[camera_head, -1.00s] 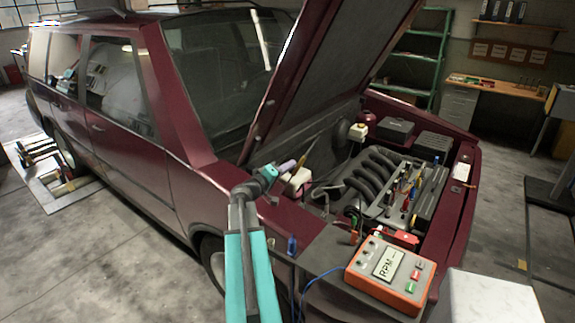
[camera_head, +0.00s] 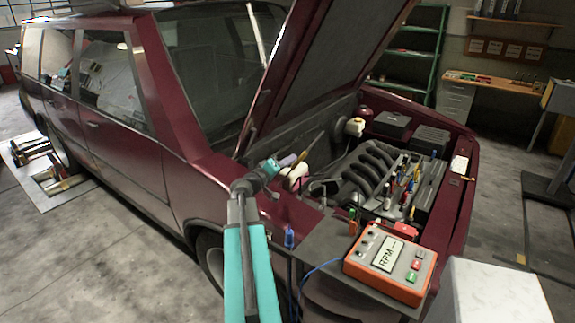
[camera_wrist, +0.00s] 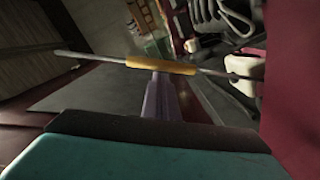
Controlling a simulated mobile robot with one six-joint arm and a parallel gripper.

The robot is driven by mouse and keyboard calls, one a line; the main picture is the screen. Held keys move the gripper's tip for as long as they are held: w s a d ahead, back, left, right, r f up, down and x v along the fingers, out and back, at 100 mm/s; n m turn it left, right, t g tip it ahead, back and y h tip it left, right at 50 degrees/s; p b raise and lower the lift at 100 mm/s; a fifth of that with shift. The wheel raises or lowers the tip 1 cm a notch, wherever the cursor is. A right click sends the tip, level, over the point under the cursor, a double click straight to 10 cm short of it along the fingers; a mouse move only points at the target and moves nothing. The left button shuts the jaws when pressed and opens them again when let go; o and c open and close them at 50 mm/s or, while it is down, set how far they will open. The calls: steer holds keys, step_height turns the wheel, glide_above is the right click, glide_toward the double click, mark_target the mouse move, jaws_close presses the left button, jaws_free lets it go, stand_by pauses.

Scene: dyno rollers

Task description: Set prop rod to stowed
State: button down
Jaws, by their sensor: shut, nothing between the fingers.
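The prop rod (camera_wrist: 90,57) is a thin grey rod with a yellow sleeve (camera_wrist: 160,65), crossing the wrist view. In the head view the rod (camera_head: 314,143) shows small and slanted beneath the raised hood (camera_head: 325,70). My gripper (camera_head: 290,160) is at the near side of the engine bay, by the lower part of the hood. Its purple fingers (camera_wrist: 160,98) are together with nothing between them. Their tips are right at the sleeve in the wrist view; I cannot tell whether they touch it. The rod's ends are not clear.
The engine (camera_head: 375,175) has several small tools lying on it. An orange RPM meter (camera_head: 388,263) sits on a grey shelf at the car's front corner. A white box top (camera_head: 495,295) is at the lower right. Open floor (camera_head: 110,255) lies left of my arm.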

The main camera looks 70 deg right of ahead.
steer(key=s+a+f+m+b, duration=0.2)
steer(key=s+f+m+b, duration=0.4)
steer(key=b, duration=1.5)
step_height(320, 180, down, 3)
steer(key=shift+s+r+b, duration=0.2)
steer(key=shift+s+b, duration=0.15)
steer(key=shift+s, duration=0.9)
steer(key=shift+s+a+m, duration=0.1)
steer(key=shift+a+m, duration=0.05)
steer(key=shift+m, duration=0.15)
steer(key=w+a+r+b, duration=0.2)
steer(key=w+a+r, duration=0.1)
steer(key=a, duration=0.5)
steer(key=shift+w+r+b, duration=0.35)
steer(key=shift+w+b, duration=0.05)
steer(key=shift+w, duration=0.05)
steer(key=b+v, duration=0.2)
steer(key=b, duration=0.1)
